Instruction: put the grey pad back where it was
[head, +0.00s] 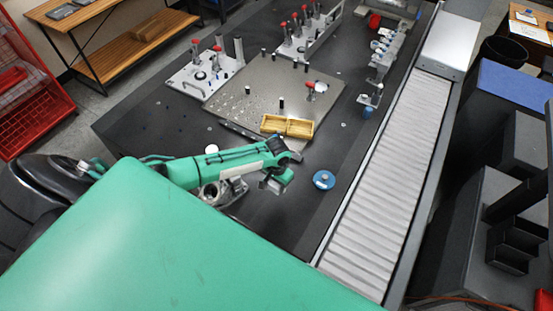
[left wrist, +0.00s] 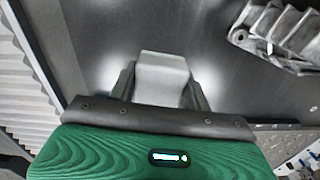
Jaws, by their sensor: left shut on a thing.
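My left gripper (head: 276,182) hangs over the dark table top in the head view, just left of a round blue disc. In the left wrist view my left gripper (left wrist: 160,92) has its two dark fingers on either side of a light grey block-like piece, the grey pad (left wrist: 162,68), and is shut on it. The pad sticks out past the fingertips over dark surface. In the head view the pad is too small and too covered by the gripper to make out clearly. My right gripper is in neither view.
The blue disc (head: 324,180) lies right of the gripper. A silver metal fixture (head: 234,191) stands beside my forearm; it also shows in the wrist view (left wrist: 284,36). A yellow divided tray (head: 287,126) sits on the perforated plate (head: 238,92). A roller conveyor (head: 385,180) runs along the right.

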